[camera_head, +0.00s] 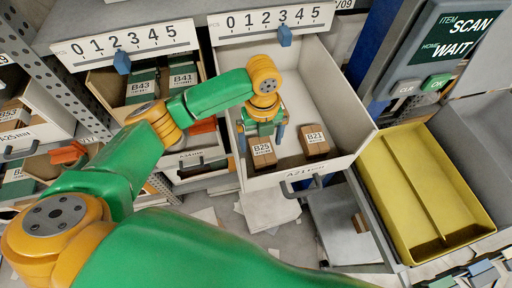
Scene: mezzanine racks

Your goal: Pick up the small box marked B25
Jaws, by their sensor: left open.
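The small brown box marked B25 (262,153) lies in the open white bin drawer (344,105) near its front left. My left gripper (264,137) points down into the drawer, right over the B25 box, with one blue finger on each side of it. The gripper is open. Whether the fingers touch the box I cannot tell. A second brown box marked B21 (315,141) lies to the right of the B25 box, apart from it. My right gripper is not in view.
A yellow two-part tray (391,187) stands at the right, under a scan panel (440,45) showing SCAN and WAIT. Other bins at the left hold boxes B43 (141,89) and B41 (183,79). The back of the white drawer is empty.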

